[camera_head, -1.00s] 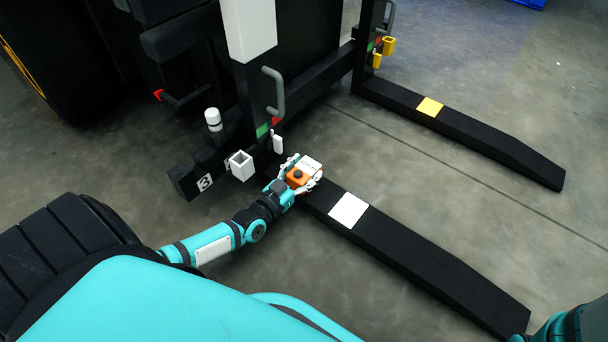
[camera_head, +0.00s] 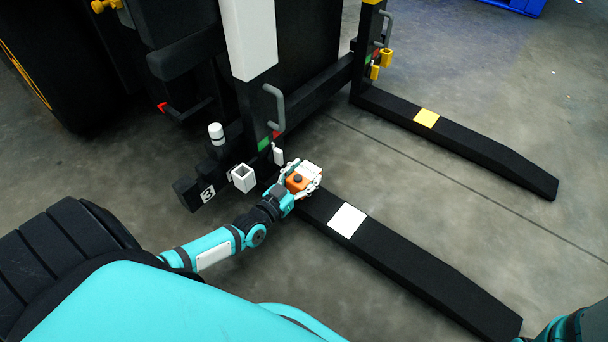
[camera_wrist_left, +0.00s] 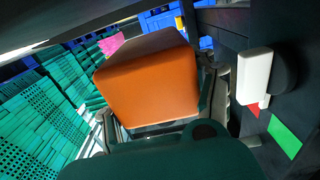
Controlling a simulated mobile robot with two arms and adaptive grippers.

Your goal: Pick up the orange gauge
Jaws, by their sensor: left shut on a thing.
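In the left wrist view the gauge's orange face (camera_wrist_left: 150,88) fills the middle, with gripper parts on both sides. The fingertips are mostly hidden behind the gauge there. My right gripper is not in view; only a piece of my right arm shows at the lower right corner.
A black fork with a white square (camera_head: 347,220) and another with a yellow square (camera_head: 426,118) lie on the grey floor. A white square holder (camera_head: 243,177), a white-topped post (camera_head: 216,133) and a grey handle (camera_head: 275,106) stand close by my left gripper.

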